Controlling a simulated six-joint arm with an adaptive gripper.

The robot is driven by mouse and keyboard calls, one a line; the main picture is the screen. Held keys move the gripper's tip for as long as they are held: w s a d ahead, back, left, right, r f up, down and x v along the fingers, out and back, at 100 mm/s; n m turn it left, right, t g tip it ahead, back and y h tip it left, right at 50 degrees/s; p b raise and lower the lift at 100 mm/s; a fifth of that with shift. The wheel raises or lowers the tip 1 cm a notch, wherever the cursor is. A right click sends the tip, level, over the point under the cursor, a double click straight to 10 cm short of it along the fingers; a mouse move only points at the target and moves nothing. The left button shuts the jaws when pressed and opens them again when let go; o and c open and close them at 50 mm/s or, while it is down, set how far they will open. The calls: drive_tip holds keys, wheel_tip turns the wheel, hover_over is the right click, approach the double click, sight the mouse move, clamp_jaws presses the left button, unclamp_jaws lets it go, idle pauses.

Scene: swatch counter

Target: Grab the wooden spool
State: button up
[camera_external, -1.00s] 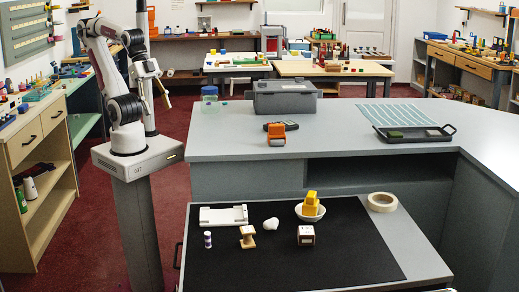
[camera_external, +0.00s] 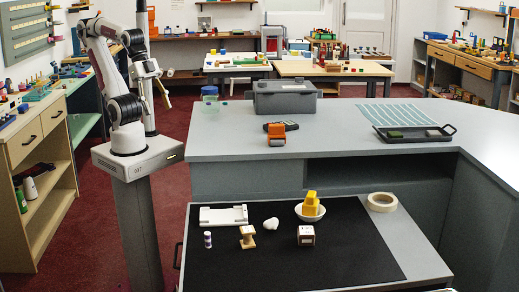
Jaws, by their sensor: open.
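The wooden spool (camera_external: 247,237) is a small tan piece with wide ends and a narrower middle. It stands on the black mat (camera_external: 340,263) at the front of the counter. My gripper (camera_external: 166,97) is at the end of my arm, at the left, far behind and above the spool and apart from it. It is small in the view, open, and nothing shows in it. The spool is in plain sight.
Near the spool are a purple-and-white cylinder (camera_external: 208,239), a white tray-like block (camera_external: 224,217), a white lump (camera_external: 271,223), a small labelled box (camera_external: 306,236) and a white bowl (camera_external: 311,217) with yellow blocks. A tape roll (camera_external: 382,202) lies right. The front mat is clear.

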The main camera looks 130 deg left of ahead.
drive_tip(key=shift+f, duration=0.1)
idle(0.3)
drive_tip(key=w+d+f+m+h, duration=0.1)
drive_tip(key=w+d+f, duration=0.1)
drive_tip(key=w+f, duration=0.6)
drive_tip(key=w+d+f+m+g+h, duration=0.1)
drive_tip(key=w+f, duration=0.7)
drive_tip(key=w, duration=1.1)
drive_tip(key=w+d+f+m+g+h, duration=0.1)
drive_tip(key=w+d+f+m, duration=0.1)
drive_tip(key=w+f, duration=0.6)
drive_tip(key=shift+w+d, duration=0.15)
drive_tip(key=shift+w, duration=0.95)
drive_tip(key=shift+w+d, duration=0.2)
drive_tip(key=shift+w, duration=0.9)
drive_tip(key=shift+w+d, duration=0.15)
drive_tip(key=shift+w, duration=0.95)
drive_tip(key=w+r+m, duration=0.1)
drive_tip(key=w+r+m+t, duration=0.1)
drive_tip(key=w, duration=0.1)
drive_tip(key=w+r, duration=0.1)
drive_tip(key=w, duration=0.1)
drive_tip(key=shift+m, duration=0.4)
drive_tip(key=shift+w+f, duration=0.1)
drive_tip(key=shift+f, duration=0.1)
